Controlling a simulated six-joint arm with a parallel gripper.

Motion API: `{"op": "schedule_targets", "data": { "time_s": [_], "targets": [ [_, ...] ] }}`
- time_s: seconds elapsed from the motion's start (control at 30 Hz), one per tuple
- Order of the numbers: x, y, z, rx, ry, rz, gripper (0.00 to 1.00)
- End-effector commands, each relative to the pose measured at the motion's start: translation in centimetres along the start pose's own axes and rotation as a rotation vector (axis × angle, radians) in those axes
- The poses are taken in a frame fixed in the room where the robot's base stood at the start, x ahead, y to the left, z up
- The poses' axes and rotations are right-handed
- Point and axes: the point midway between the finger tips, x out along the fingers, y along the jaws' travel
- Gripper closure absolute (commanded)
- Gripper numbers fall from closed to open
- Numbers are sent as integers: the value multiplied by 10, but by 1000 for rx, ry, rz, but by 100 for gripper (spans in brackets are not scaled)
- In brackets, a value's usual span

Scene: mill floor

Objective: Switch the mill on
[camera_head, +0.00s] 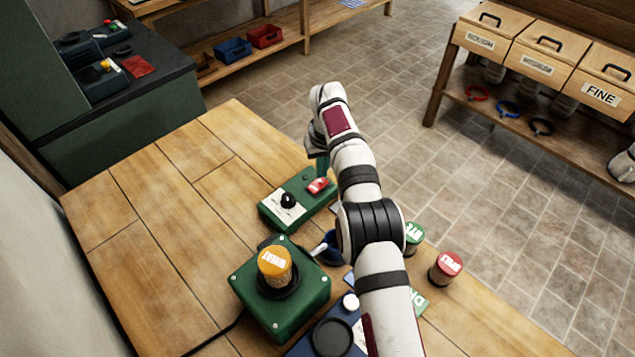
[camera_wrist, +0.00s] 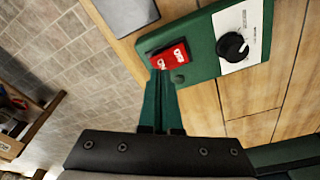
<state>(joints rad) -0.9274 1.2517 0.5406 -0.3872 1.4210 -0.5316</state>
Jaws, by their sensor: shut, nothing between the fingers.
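The green control panel (camera_head: 306,199) lies on the wooden table beside the mill, a green box (camera_head: 262,308) with an orange-topped jar (camera_head: 274,264) on it. The panel has a red rocker switch (camera_head: 318,186) with white lettering and a black knob (camera_head: 288,200) on a white dial plate. In the wrist view, the red switch (camera_wrist: 170,56) and knob (camera_wrist: 232,46) show clearly. My gripper (camera_wrist: 159,74) is shut and empty, its green fingertips at the edge of the red switch. I cannot tell whether they touch it. In the head view my gripper (camera_head: 320,166) is above the switch end.
Green-lidded (camera_head: 413,236) and red-lidded (camera_head: 447,264) jars stand right of my arm. A blue scoop (camera_head: 328,250) and a dark round dish (camera_head: 332,337) are near the mill. The table's left part is clear. Labelled drawers (camera_head: 545,58) stand across the floor.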

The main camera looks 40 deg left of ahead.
Motion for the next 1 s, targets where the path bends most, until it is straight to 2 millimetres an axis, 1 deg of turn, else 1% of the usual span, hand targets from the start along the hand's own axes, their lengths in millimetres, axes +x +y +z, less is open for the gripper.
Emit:
{"op": "schedule_targets", "data": {
  "time_s": [0.43,1.0],
  "targets": [
    [0,0,0,0,0,0,100],
    [9,0,1,0,-1,0,100]
  ]
}}
